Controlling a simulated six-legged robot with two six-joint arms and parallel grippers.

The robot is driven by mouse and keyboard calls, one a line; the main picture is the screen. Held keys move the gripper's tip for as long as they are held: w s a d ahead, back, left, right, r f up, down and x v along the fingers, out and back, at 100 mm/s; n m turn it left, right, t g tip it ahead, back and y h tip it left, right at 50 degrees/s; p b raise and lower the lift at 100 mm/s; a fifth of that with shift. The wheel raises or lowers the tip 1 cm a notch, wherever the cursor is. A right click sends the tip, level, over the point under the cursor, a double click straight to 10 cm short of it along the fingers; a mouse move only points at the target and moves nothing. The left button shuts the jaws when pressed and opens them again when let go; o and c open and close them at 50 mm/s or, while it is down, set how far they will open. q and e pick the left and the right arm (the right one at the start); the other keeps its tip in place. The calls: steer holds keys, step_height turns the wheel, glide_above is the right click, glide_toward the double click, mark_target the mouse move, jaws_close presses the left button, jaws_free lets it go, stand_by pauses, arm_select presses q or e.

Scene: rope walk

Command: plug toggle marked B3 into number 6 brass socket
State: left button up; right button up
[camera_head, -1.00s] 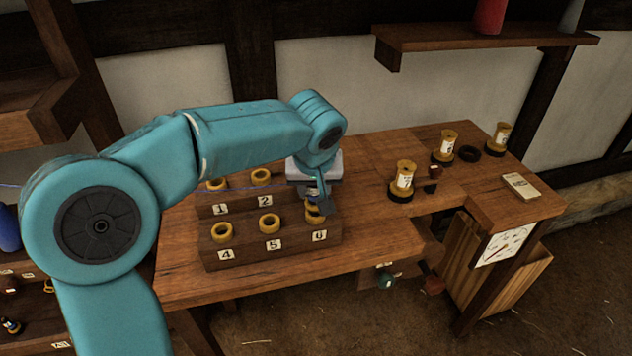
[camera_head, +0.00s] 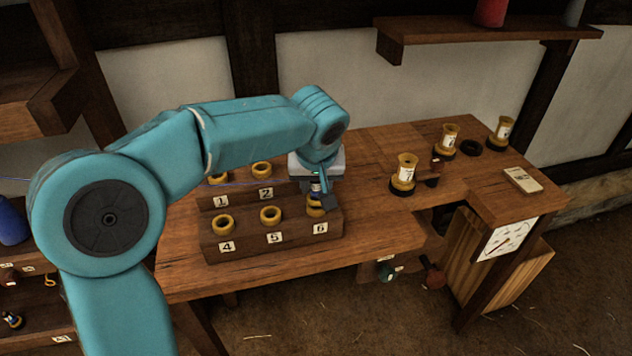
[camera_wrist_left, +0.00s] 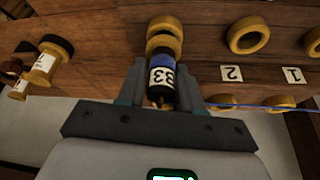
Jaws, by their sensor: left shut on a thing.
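The toggle marked B3 (camera_wrist_left: 162,76) is a dark cylinder with a blue band and a white label. My left gripper (camera_wrist_left: 160,88) is shut on it; the gripper also shows in the head view (camera_head: 318,188). The number 6 brass socket (camera_head: 315,207) is at the right end of the front row of the wooden block, partly hidden by the gripper. In the left wrist view the toggle's far end meets a brass ring (camera_wrist_left: 164,38); how deep it sits in the ring I cannot tell. My right gripper is not in view.
Brass sockets 4 (camera_head: 223,224) and 5 (camera_head: 270,215) stand left of it, with socket 2 (camera_head: 262,169) in the row behind. Several spools, one here (camera_head: 403,174), stand on the bench's right side. A thin blue cord (camera_wrist_left: 250,107) runs from the toggle area past the sockets.

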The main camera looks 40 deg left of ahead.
arm_select(q)
steer(key=shift+f+b, duration=0.65)
steer(key=shift+b, duration=0.05)
stand_by(0.6)
steer(key=o, duration=0.8)
steer(key=shift+c, duration=0.2)
steer(key=shift+r, duration=0.1)
steer(key=p+v, duration=0.6)
steer(key=v, duration=0.5)
steer(key=shift+s, duration=0.1)
